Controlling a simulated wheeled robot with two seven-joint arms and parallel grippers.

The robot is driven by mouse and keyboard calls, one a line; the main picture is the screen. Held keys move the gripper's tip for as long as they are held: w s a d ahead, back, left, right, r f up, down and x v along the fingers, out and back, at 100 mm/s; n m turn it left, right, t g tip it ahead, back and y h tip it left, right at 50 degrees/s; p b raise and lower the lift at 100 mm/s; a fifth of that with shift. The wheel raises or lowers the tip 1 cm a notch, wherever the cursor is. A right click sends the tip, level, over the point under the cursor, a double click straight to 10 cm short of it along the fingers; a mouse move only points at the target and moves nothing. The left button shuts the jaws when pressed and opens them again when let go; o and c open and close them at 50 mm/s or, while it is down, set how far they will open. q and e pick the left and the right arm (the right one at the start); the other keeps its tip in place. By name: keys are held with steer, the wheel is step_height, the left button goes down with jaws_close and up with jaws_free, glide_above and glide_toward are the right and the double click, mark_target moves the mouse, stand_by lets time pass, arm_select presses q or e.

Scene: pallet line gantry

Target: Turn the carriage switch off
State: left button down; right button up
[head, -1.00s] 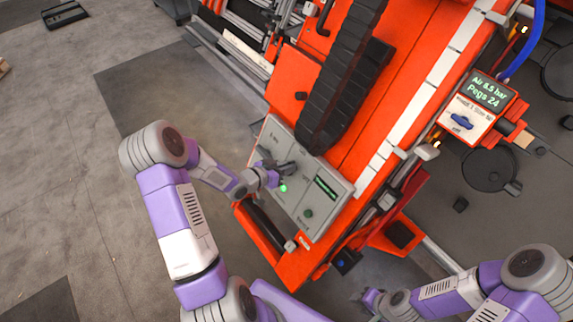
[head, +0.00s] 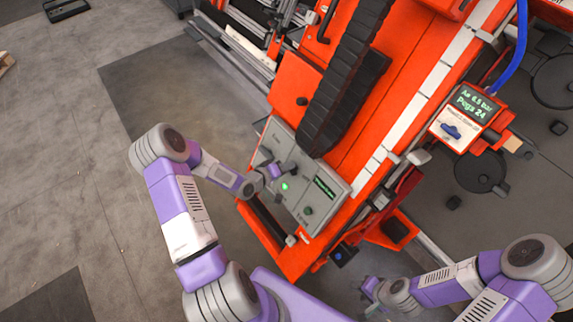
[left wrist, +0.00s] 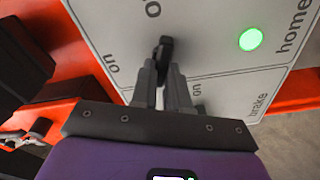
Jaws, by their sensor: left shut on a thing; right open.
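A grey control panel (head: 323,212) sits on the lower end of the orange machine. My left gripper (head: 289,169) is at the upper part of this panel, beside a lit green button (head: 284,186). In the left wrist view my left gripper (left wrist: 165,72) is shut on a black switch lever (left wrist: 165,48). Printed "on" labels stand near the lever, and "home" is printed by the green button (left wrist: 251,39). The lever's lower part is hidden by the fingers, and I cannot read its name label. My right gripper (head: 370,290) is open and empty, low in front of the machine.
A small display (head: 470,103) with a blue knob (head: 451,131) stands at the machine's right side. A black cable chain (head: 340,80) runs down to just above the panel. An orange frame with a dark bar (head: 268,222) lies below the panel.

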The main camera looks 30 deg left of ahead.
arm_select(q)
steer(key=shift+f+n+p, duration=0.15)
steer(key=shift+n+p, duration=0.65)
steer(key=shift+n, duration=1.5)
steer(key=shift+s, duration=0.1)
steer(key=c, duration=1.1)
jaws_free()
steer(key=p+v, duration=0.1)
steer(key=v, duration=0.6)
steer(key=shift+s+r+p, duration=0.2)
steer(key=shift+r+p, duration=0.05)
steer(key=shift+p, duration=0.05)
